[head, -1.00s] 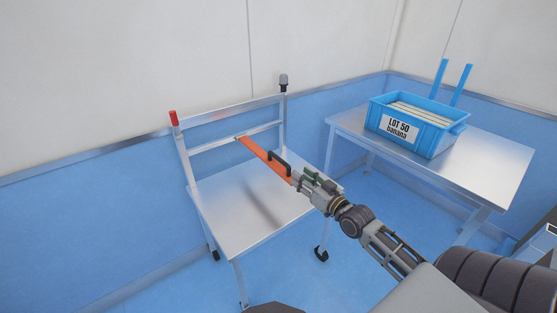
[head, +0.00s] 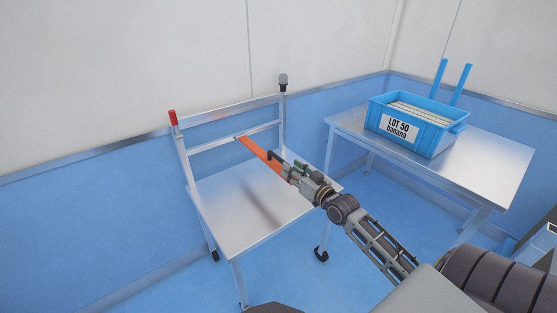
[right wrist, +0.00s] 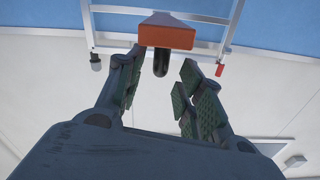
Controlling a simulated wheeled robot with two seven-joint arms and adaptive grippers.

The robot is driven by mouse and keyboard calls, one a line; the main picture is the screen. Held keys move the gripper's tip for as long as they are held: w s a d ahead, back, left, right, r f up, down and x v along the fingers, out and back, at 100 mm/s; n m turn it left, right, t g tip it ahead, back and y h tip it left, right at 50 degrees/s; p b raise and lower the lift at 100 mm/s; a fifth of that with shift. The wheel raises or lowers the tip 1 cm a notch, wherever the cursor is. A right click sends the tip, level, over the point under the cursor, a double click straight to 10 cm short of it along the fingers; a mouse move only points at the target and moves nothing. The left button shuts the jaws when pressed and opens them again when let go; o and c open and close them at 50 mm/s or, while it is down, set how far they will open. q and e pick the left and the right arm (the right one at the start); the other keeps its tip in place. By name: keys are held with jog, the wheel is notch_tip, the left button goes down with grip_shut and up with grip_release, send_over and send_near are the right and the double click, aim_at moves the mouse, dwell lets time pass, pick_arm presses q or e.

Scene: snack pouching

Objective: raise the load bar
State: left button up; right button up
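The orange load bar (head: 258,149) reaches out from the metal frame at the back of the steel cart, over the cart's top. Its black handle (head: 272,154) is partly hidden by my right gripper (head: 287,168) in the head view. In the right wrist view the bar's orange end (right wrist: 167,34) is ahead, with the dark handle (right wrist: 160,62) showing in the gap between the fingers (right wrist: 162,78). The right fingers are apart, one on each side of the handle; I cannot tell whether they touch it. My left gripper is not in view.
The steel cart (head: 225,215) has a red-capped post (head: 173,118) and a dark-capped post (head: 283,82). A steel table (head: 495,160) to the right carries a blue crate (head: 437,136) labelled "LOT 50 banana". The cart's top is otherwise clear.

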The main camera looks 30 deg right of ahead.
aim_at(282, 161)
jog(key=shift+w, duration=0.6)
jog(key=shift+w+a, duration=0.15)
jog(key=shift+w, duration=0.9)
jog(key=shift+w+b, duration=0.3)
jog(key=shift+w, duration=0.2)
jog(key=shift+w+a, duration=0.1)
jog(key=shift+w, duration=1)
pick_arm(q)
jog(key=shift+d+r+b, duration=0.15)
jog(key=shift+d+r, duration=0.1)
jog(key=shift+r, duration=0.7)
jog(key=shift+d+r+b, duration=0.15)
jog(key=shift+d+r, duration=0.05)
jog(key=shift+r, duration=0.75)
pick_arm(e)
jog(key=shift+w+a, duration=0.1)
jog(key=shift+w, duration=0.9)
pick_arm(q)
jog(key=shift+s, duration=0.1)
pick_arm(e)
jog(key=shift+c, duration=0.6)
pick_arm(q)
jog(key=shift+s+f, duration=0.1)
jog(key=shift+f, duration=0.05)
pick_arm(e)
grip_shut()
